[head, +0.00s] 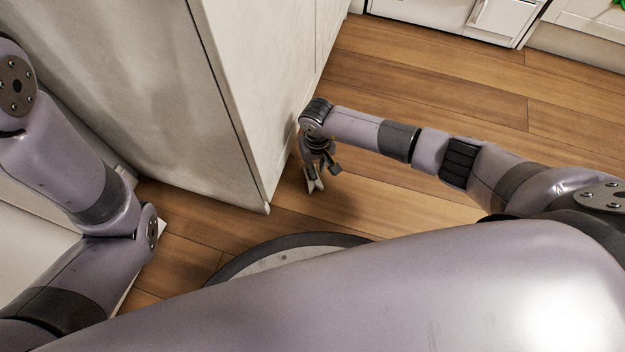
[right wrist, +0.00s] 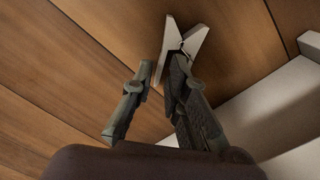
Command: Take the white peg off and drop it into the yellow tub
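The white peg (head: 315,185) shows just below the fingertips of my right gripper (head: 323,166) in the head view, above the wood floor. In the right wrist view the peg (right wrist: 168,50) spreads in a V at the fingertips of my right gripper (right wrist: 160,68). The right-hand finger covers part of the peg. The two fingers stand apart, with the peg close to the right-hand one. I cannot tell whether both fingers touch it. The yellow tub is not in view. My left arm shows at the left of the head view, but its gripper does not.
A tall pale panel (head: 225,110) stands just left of my right gripper, its lower corner near the floor. Bare wood floor (head: 440,85) lies to the right. White cabinets (head: 455,15) line the back. A dark-rimmed round thing (head: 290,250) lies low in the middle, partly hidden.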

